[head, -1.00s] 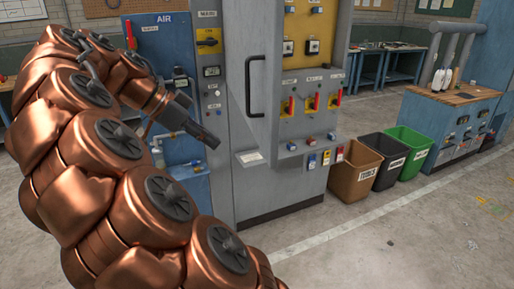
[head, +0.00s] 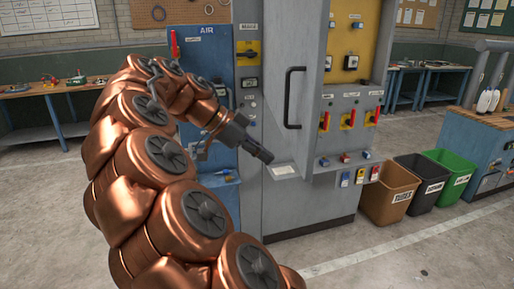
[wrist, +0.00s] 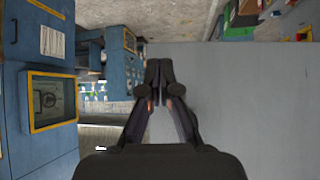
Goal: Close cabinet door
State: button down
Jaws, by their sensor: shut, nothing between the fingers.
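The tall grey cabinet (head: 310,215) stands at the centre of the head view. Its grey door panel (head: 278,60) carries a long black vertical handle (head: 289,98); I cannot tell how far the door stands open. My gripper (head: 266,156) is shut and empty, pointing right and down in front of the panel's lower left part, below and left of the handle. In the wrist view my gripper (wrist: 158,75) shows its fingertips together, with a large plain grey surface (wrist: 240,100) filling the right side. Contact with it cannot be told.
A blue AIR panel (head: 205,60) stands left of the cabinet. Yellow switch panels (head: 350,50) show at its right. Brown (head: 388,195), black (head: 420,180) and green (head: 452,172) bins stand to the right. A blue workbench (head: 50,90) is at the far left. Floor in front is clear.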

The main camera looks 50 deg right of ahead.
aim_at(303, 170)
jog(key=shift+s+d+f+p, duration=0.45)
jog(key=shift+s+d+p, duration=0.05)
jog(key=shift+s+d, duration=0.35)
jog(key=shift+s+d+f+p, duration=0.5)
jog(key=shift+s+d, duration=0.3)
jog(key=shift+d, duration=0.05)
jog(key=shift+s+d+f+p, duration=0.45)
jog(key=shift+s+d+p, duration=0.05)
jog(key=shift+s+d, duration=0.35)
jog(key=shift+d, duration=0.1)
jog(key=shift+s, duration=0.1)
